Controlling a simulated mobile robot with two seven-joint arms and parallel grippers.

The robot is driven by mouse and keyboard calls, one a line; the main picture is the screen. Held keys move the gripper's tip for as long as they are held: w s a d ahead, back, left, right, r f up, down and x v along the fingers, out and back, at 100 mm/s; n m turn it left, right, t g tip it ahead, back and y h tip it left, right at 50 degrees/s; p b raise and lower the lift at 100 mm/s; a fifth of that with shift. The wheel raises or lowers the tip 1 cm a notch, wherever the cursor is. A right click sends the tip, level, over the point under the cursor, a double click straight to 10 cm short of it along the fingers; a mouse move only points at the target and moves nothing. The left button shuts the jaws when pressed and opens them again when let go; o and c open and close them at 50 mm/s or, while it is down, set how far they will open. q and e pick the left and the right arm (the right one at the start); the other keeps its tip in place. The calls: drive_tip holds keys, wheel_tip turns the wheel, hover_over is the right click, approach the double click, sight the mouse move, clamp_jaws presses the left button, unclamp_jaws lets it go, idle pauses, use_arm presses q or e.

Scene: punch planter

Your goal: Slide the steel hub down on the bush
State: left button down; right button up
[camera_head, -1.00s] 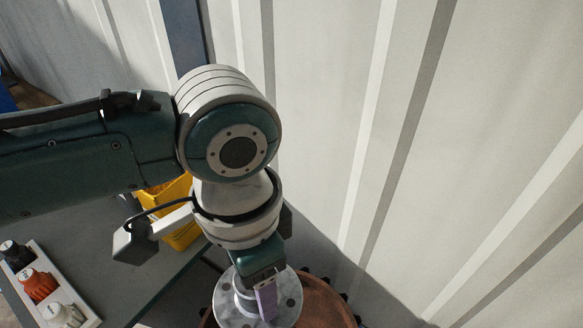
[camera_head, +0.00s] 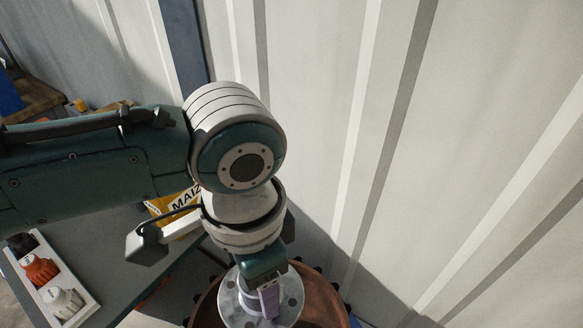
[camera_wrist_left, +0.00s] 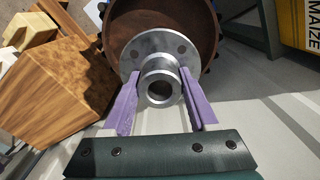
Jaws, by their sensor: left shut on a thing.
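The steel hub (camera_head: 231,304), a grey metal flange with bolt holes and a raised collar, is low in the head view. In the left wrist view the hub (camera_wrist_left: 147,47) shows its round bore facing the camera. My left gripper (camera_wrist_left: 161,88) is shut on the collar, one purple finger on each side. In the head view the left gripper (camera_head: 268,299) points down at the hub. The hub lies over the middle of a brown round wheel (camera_head: 323,300) with dark lugs. The bush is not distinguishable, so I cannot tell how the hub sits on it. My right gripper is not in view.
A bench on the left bears a white tray (camera_head: 87,311) with black, red and white knobs. A yellow maize bag (camera_head: 160,207) stands behind my arm. Wooden blocks (camera_wrist_left: 62,95) show in the wrist view. A corrugated wall (camera_head: 400,130) closes off the back and right.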

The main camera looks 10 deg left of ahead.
use_arm(q)
drive_tip(key=shift+f+b, duration=1.25)
drive_tip(key=shift+f, duration=0.8)
drive_tip(key=shift+w+p, duration=0.1)
drive_tip(key=shift+p, duration=0.65)
drive_tip(key=shift+f+b, duration=2.4)
drive_tip(key=shift+f, duration=0.65)
idle(0.5)
drive_tip(key=shift+c, duration=2)
unclamp_jaws()
drive_tip(key=o, duration=0.3)
wheel_tip(320, 180, up, 10)
drive_tip(key=p, duration=0.3)
